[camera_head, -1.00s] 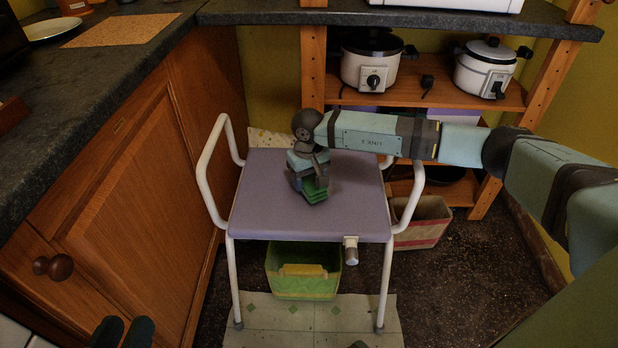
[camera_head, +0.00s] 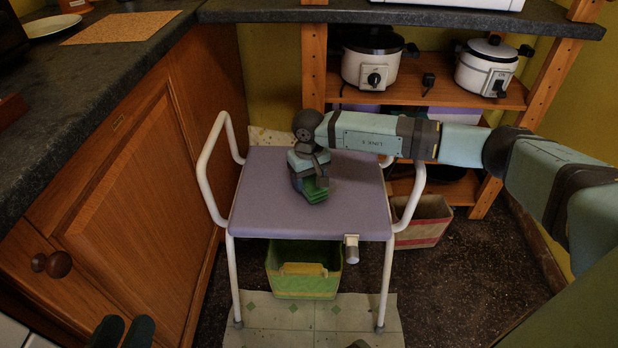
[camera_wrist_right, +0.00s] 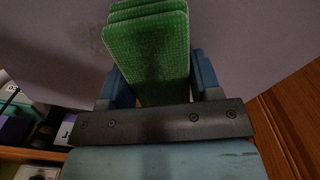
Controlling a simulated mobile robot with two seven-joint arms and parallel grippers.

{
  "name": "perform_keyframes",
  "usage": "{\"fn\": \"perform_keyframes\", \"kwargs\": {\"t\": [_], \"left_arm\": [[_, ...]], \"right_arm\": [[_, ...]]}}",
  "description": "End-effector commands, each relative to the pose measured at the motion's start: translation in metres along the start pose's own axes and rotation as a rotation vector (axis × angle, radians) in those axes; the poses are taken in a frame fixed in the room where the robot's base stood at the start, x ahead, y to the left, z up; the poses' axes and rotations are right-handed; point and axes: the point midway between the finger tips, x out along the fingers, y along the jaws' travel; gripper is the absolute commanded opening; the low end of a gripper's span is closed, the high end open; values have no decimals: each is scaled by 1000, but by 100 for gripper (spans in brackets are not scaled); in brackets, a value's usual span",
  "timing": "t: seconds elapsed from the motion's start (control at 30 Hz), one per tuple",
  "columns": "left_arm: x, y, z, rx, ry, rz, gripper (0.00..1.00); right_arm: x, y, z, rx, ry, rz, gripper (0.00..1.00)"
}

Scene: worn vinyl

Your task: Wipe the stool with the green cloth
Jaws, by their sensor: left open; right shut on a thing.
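The stool (camera_head: 262,205) has a lilac seat and white tube legs and armrests. It stands in the middle of the head view. My right gripper (camera_head: 312,186) is over the middle of the seat, pointing down, shut on the folded green cloth (camera_head: 317,196). In the right wrist view the cloth (camera_wrist_right: 148,50) sticks out in layers between the blue fingers, against the lilac seat (camera_wrist_right: 245,45). A faint dark smudge shows on the seat left of the cloth. I cannot tell how firmly the cloth touches the seat. My left gripper (camera_head: 123,333) is open at the bottom left edge, mostly cut off.
A wooden cupboard (camera_head: 130,190) and dark worktop stand close on the left. A shelf (camera_head: 440,98) with two white cookers is behind. A green basket (camera_head: 303,284) is under the stool, and a striped box (camera_head: 425,222) is right behind it.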

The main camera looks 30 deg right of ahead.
Motion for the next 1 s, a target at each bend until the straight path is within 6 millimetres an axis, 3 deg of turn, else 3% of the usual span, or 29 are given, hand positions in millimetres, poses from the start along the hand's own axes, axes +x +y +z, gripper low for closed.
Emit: {"fn": "perform_keyframes", "kwargs": {"t": [1.0], "left_arm": [[1, -2, 8, 0, -2, 0, 43]], "right_arm": [[11, 0, 0, 0, 0, 0, 39]]}}
